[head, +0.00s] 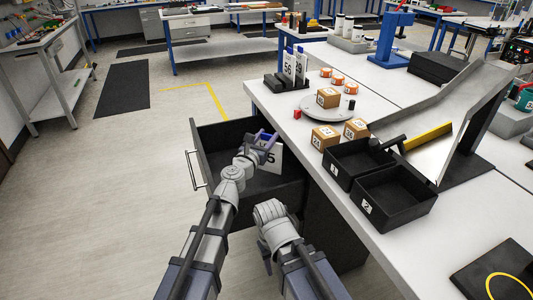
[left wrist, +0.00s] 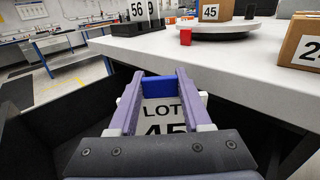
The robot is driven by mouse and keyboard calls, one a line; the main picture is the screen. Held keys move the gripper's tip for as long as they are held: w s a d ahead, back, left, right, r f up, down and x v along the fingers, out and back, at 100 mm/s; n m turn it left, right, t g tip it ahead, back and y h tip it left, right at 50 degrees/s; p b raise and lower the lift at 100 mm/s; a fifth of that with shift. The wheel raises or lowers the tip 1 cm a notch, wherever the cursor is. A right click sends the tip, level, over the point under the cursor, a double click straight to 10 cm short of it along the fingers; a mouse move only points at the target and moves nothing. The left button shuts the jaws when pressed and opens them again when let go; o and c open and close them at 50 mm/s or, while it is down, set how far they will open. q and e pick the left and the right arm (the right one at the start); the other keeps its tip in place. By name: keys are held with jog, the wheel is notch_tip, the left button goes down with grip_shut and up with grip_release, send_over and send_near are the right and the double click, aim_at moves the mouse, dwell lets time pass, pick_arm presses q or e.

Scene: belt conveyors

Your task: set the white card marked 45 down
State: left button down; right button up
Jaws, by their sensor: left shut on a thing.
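The white card marked 45 (head: 275,160) has a blue top edge and stands roughly upright over the open black drawer (head: 212,134). In the left wrist view the card (left wrist: 166,112) shows "LOT 45" between the two fingers. My left gripper (head: 264,141) is shut on it near its blue top; the fingers also show in the left wrist view (left wrist: 160,95). The card's lower part is cut off there, and I cannot tell whether it touches the drawer floor. My right arm ends low beside the drawer, and its fingers do not show.
The white bench (head: 358,226) borders the drawer on the right. On it are a black card holder (head: 284,82) with cards including 56, a round turntable (head: 328,113), cardboard boxes (head: 325,138), a red cube (head: 297,114) and black bins (head: 395,198). The floor left of the drawer is clear.

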pick_arm(q)
jog(key=shift+f+b, duration=1.75)
jog(key=shift+b, duration=0.05)
pick_arm(e)
jog(key=shift+f, duration=1.8)
pick_arm(q)
jog(key=shift+f+b, duration=0.65)
pick_arm(e)
jog(key=shift+f, duration=0.65)
pick_arm(q)
jog(key=shift+c, duration=1.7)
grip_release()
jog(key=shift+r, duration=0.2)
pick_arm(e)
jog(key=shift+r, duration=0.2)
pick_arm(q)
jog(key=p+v, duration=0.1)
jog(key=v, duration=1.1)
jog(key=shift+r, duration=0.45)
pick_arm(e)
jog(key=shift+s+a+r, duration=0.25)
jog(key=shift+s+a, duration=0.05)
jog(key=shift+s, duration=0.2)
jog(key=shift+s+a+r, duration=0.2)
jog(key=shift+s+a, duration=0.05)
jog(key=shift+s, duration=0.25)
